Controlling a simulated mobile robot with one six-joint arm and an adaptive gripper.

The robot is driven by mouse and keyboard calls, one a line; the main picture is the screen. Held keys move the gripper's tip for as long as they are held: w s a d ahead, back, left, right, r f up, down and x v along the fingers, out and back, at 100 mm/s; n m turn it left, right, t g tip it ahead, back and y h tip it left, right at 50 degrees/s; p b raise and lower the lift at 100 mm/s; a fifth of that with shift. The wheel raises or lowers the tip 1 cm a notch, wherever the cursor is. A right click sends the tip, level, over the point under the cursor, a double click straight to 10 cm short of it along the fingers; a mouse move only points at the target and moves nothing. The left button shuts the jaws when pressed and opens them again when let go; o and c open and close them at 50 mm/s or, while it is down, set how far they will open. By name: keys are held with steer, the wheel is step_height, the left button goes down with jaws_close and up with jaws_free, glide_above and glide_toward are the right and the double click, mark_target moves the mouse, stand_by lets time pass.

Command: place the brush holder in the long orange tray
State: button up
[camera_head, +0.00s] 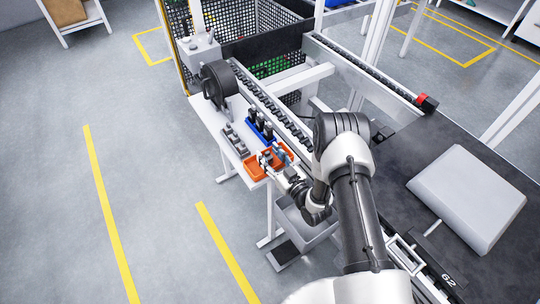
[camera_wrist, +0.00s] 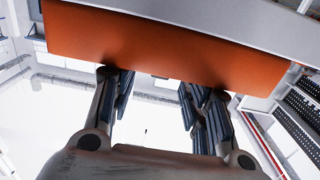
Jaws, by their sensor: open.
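The orange tray (camera_head: 252,172) lies on the white side table, with small grey and dark parts (camera_head: 265,158) in it. I cannot tell for sure which of them is the brush holder. A blue-grey piece (camera_head: 284,155) shows at the tray's right end, close to my gripper (camera_head: 287,172). In the wrist view my gripper (camera_wrist: 155,98) has its two fingers spread apart, with nothing seen between them. A plain orange wall (camera_wrist: 150,42), likely the tray's side, fills the top of that view just beyond the fingertips. The tray's inside is hidden there.
A blue tray (camera_head: 268,137) with black upright parts and a grey rack (camera_head: 235,140) stand farther along the table. A black reel (camera_head: 217,84) is at its far end. The conveyor (camera_head: 275,108) runs close along the right. A grey bin (camera_head: 305,226) is below my gripper.

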steer(key=shift+r, duration=0.25)
steer(key=p+v, duration=0.3)
steer(key=v, duration=0.9)
steer(key=w+d+r+n+g+h, duration=0.2)
steer(key=w+d+r+g+h, duration=0.15)
steer(key=w+r, duration=0.6)
steer(key=d+r+m+g+h, duration=0.1)
steer(key=d+r+m+h, duration=0.35)
steer(key=r, duration=0.85)
steer(key=s+d+r+m+g+h, duration=0.2)
steer(key=s+d+r+h, duration=0.1)
steer(key=s+r, duration=0.9)
steer(key=s+a+m+g+y, duration=0.1)
steer(key=s+a+m+g, duration=0.1)
steer(key=s, duration=2)
steer(key=shift+s+a+r+g, duration=0.25)
steer(key=shift+a+r+g, duration=0.25)
steer(key=shift+g, duration=0.45)
